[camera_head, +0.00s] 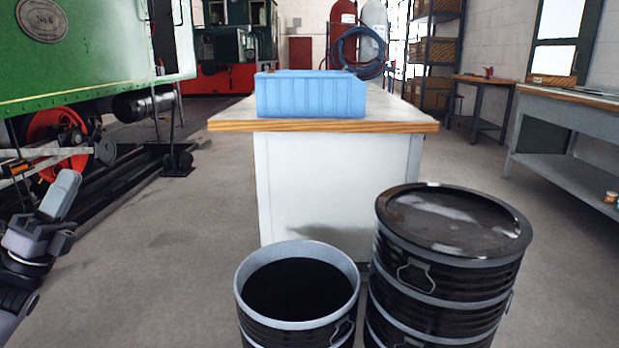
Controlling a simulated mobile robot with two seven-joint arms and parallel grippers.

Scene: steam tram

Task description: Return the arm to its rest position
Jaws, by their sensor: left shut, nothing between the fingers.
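My left arm comes in at the lower left edge. My left gripper (60,195) is grey, points upward and is shut with nothing in it. It is beside the green locomotive (95,45) in the picture, in front of its wheels and rods, and well left of the workbench. How far it is from the locomotive I cannot tell. My right gripper is not in view.
A white bench (335,180) with a wood-edged top bears a blue crate (310,97). An open black drum (297,325) and a taller lidded drum (445,285) stand before it. A side bench (575,110) is at right. Floor left of the white bench is clear.

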